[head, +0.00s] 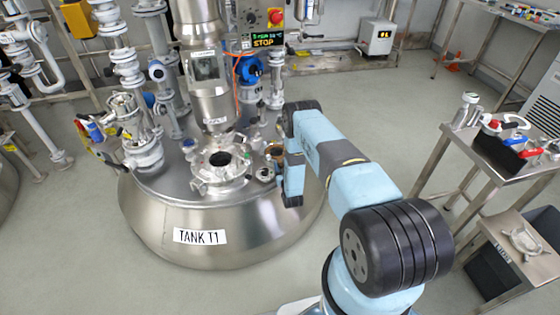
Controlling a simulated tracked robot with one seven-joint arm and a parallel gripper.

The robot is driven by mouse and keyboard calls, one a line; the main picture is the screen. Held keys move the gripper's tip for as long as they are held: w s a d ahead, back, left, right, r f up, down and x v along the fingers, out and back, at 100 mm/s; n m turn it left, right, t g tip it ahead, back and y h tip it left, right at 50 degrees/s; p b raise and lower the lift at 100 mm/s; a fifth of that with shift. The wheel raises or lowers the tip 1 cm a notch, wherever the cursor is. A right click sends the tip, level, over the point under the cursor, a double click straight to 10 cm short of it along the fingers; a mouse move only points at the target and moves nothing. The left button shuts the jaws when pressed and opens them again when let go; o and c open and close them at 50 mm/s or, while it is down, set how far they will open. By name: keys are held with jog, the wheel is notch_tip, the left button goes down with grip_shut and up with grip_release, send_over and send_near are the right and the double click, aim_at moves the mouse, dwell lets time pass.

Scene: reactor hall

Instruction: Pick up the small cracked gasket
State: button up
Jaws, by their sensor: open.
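I cannot make out the small cracked gasket in the head view. The steel tank T1 (270,235) stands left of my arm. On its lid is an open round port (220,160) with clamps around its rim. My blue arm reaches from the lower right over the right side of the lid. Its wrist comes down at the lid's right edge, close to small fittings (264,174). My gripper's fingers do not show; the wrist hides what lies behind it.
A steel side table (485,165) at the right bears a black tool box (505,150) with coloured handles. A lower shelf holds a metal ring-shaped part (524,241). Pipes and valves crowd the tank's left and back. A control box (262,42) reads STOP.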

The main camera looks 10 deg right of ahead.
jog(key=shift+c, duration=0.2)
grip_shut()
jog(key=shift+r, duration=0.1)
